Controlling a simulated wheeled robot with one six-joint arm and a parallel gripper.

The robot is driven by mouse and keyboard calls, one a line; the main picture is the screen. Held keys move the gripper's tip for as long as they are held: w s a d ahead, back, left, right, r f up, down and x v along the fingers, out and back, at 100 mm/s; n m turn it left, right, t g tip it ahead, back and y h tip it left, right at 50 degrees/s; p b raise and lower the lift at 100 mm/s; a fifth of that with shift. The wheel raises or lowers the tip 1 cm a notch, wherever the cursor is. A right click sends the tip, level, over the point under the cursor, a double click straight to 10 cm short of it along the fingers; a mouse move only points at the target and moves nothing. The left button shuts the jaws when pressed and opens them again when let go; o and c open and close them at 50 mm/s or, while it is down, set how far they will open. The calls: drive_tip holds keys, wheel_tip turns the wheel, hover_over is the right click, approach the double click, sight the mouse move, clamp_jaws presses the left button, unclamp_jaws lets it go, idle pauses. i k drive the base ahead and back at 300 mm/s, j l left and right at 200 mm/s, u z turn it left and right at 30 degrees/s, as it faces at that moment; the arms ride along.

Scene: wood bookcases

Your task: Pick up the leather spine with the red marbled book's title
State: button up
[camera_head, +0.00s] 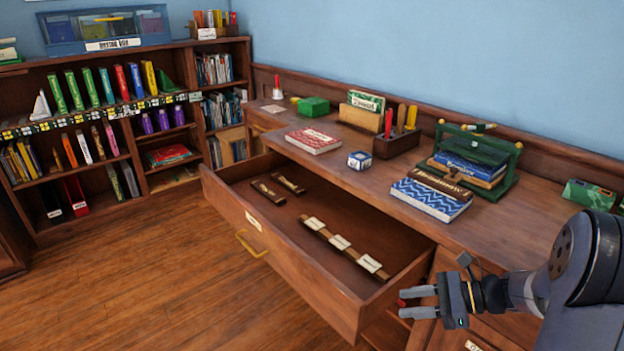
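A red marbled book (314,140) lies flat on the desktop. Below it, a wide drawer (262,222) is pulled open. Inside lie two short dark leather spines, one on the left (267,190) and one on the right (289,184), near the drawer's far left end. A longer brown strip (320,231) with three pale labels lies nearer the drawer's right end. The lettering is too small to read. My gripper (404,302) is at the lower right, just outside the drawer's right front corner.
The desktop (345,180) holds a blue patterned book (430,198), a small dice-like block (359,160), a green book press (475,162) and a tool holder (396,144). Bookcases (40,150) stand at the left. The wood floor before the drawer is clear.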

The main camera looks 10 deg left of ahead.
sight(273, 196)
drive_tip(key=i+j+z, duration=0.1)
drive_tip(key=j+z, duration=0.15)
drive_tip(key=j, duration=0.2)
drive_tip(key=j+z, duration=0.25)
drive_tip(key=j, duration=0.2)
drive_tip(key=i+j+z, duration=0.15)
drive_tip(key=j, duration=0.65)
drive_tip(key=i+j+z, duration=0.2)
drive_tip(key=j, duration=0.6)
drive_tip(key=i+j+z, duration=0.15)
drive_tip(key=j, duration=0.65)
drive_tip(key=j+z, duration=0.2)
drive_tip(key=j, duration=0.65)
drive_tip(key=i, duration=0.05)
